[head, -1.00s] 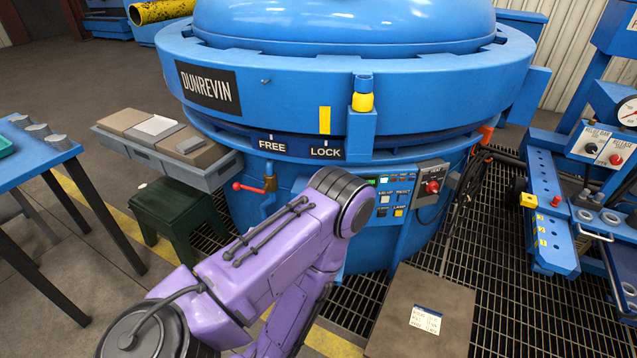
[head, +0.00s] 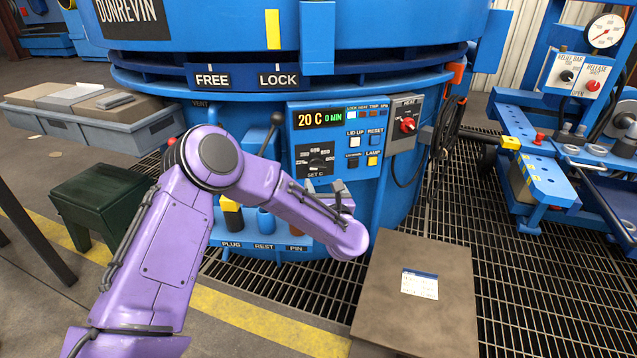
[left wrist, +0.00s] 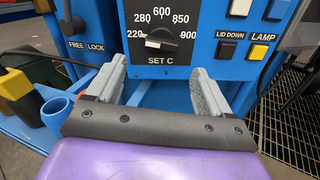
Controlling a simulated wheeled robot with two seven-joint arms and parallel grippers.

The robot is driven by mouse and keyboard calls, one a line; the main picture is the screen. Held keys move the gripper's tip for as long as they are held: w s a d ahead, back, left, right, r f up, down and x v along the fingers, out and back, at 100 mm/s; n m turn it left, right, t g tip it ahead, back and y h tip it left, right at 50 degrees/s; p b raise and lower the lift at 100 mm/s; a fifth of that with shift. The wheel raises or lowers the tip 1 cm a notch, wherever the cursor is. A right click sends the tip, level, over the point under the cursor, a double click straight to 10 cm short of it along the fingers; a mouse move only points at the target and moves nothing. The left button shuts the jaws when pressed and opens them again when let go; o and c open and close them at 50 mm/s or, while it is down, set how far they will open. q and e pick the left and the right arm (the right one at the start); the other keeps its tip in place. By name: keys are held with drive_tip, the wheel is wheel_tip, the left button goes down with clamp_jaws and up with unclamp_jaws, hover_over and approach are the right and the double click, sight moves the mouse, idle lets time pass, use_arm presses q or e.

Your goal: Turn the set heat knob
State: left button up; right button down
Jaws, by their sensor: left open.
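The set heat knob (head: 319,162) is a black dial marked SET C, low on the blue control panel. In the left wrist view the knob (left wrist: 160,38) shows close up, with numbers from 220 to 900 around it and a pale mark on its left part. My left gripper (head: 325,189) is just below and in front of the dial. In the left wrist view its two grey fingers (left wrist: 158,70) are spread apart, one below each side of the dial, with nothing between them. They look apart from the knob. My right gripper is out of view.
The display (head: 320,118) reads 20 C and 0 MIN. Buttons and a red HEAT switch (head: 407,125) are right of the dial. A black-knobbed lever (head: 276,120) stands left of it. A PLUG, REST and PIN holder (head: 264,242) is below; a brown box (head: 415,310) stands front right.

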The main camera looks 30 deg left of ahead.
sight(317, 166)
use_arm(q)
drive_tip(key=b+x, duration=0.1)
drive_tip(key=x, duration=0.6)
drive_tip(key=shift+w+a+f, duration=0.1)
drive_tip(key=shift+w+a, duration=0.15)
drive_tip(key=shift+w, duration=0.05)
drive_tip(key=c, duration=1)
